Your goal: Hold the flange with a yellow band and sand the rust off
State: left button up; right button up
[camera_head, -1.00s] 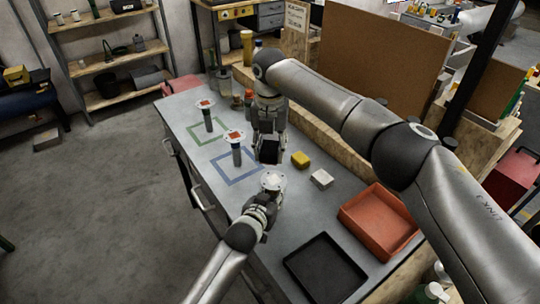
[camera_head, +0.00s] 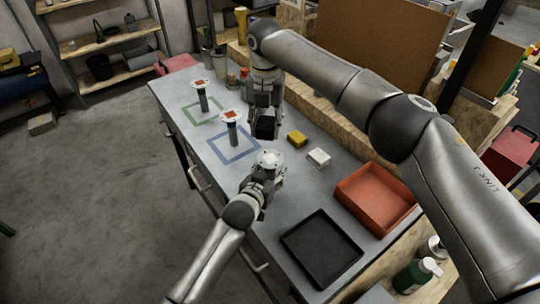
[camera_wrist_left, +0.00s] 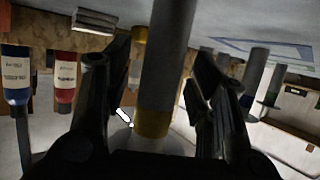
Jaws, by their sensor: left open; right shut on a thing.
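A flange with a yellow band (camera_wrist_left: 152,123) on its grey stem stands between the fingers of my left gripper (camera_wrist_left: 160,95). Those fingers are open, with gaps on both sides of the stem. In the head view my left gripper (camera_head: 266,174) is just below this flange's pale disc (camera_head: 270,158), which shows no clear rust patch. My right gripper (camera_head: 264,112) is shut on a black block (camera_head: 265,128), held above the bench behind the flange. Two other flanges with orange-brown patches stand farther left, one by the blue outline (camera_head: 231,115), one by the green outline (camera_head: 202,83).
A yellow block (camera_head: 297,138) and a white block (camera_head: 318,158) lie right of the grippers. A red tray (camera_head: 345,194) and a black tray (camera_head: 297,254) are on the near bench. A wooden ledge and brown board stand behind. Bottles are at the lower right.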

pick_arm(q)
jog(key=shift+s, duration=0.1)
jog(key=v, duration=1.2)
